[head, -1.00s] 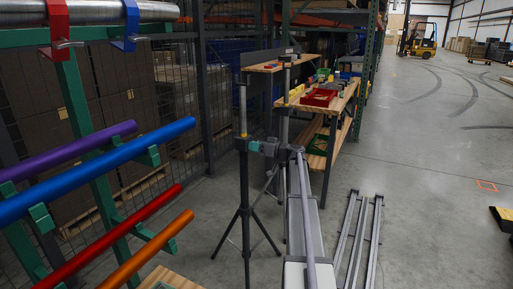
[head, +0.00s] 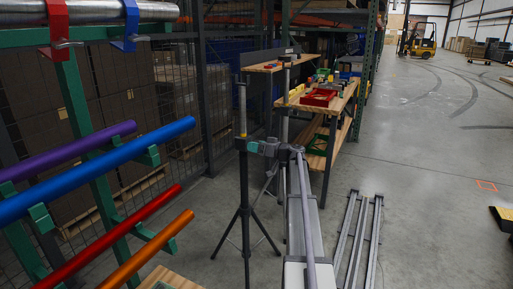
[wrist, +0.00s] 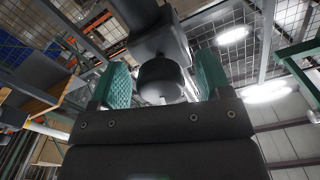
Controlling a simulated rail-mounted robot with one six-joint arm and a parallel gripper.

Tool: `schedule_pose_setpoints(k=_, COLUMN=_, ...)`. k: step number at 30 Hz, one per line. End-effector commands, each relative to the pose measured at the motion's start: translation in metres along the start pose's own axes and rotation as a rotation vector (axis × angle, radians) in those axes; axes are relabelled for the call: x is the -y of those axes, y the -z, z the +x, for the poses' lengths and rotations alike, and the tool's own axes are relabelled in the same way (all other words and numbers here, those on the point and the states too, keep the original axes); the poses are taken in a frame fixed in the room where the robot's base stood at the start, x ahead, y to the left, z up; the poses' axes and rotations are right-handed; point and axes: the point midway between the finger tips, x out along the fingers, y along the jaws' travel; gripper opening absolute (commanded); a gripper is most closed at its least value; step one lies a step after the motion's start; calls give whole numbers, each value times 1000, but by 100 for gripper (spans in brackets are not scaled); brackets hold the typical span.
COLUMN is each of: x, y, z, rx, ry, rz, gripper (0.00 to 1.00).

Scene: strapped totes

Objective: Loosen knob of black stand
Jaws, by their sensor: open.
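The black stand (head: 246,200) is an upright tripod with splayed legs and a thin vertical pole, left of my arm in the head view. My gripper (head: 254,147) is level with the collar at the top of its dark column. In the wrist view, a dark rounded knob (wrist: 160,78) sits between the two green fingers of my gripper (wrist: 163,88). The fingers are open, one on each side of the knob, and gaps show between them and it. The knob joins a dark block on the stand (wrist: 157,38). The far side of the knob is hidden.
A rack with purple, blue (head: 100,168), red and orange tubes stands at the left. A wooden workbench (head: 340,101) with a red bin (head: 319,97) is behind. Metal rails (head: 360,235) lie on the floor to the right. Open floor extends further right.

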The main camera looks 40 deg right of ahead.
Motion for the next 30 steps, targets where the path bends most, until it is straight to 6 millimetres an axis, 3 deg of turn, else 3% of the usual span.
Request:
schedule_pose_setpoints(k=4, x=0, y=0, z=-18, rx=-1, ry=-1, rz=0, gripper=71)
schedule_pose_setpoints(k=12, x=1, y=0, z=-84, rx=-1, ry=-3, rz=0, gripper=71)
schedule_pose_setpoints(k=15, x=0, y=0, z=-100, rx=0, ry=-2, rz=0, gripper=71)
schedule_pose_setpoints(k=30, x=0, y=0, z=-108, rx=0, ry=0, rz=2, gripper=71)
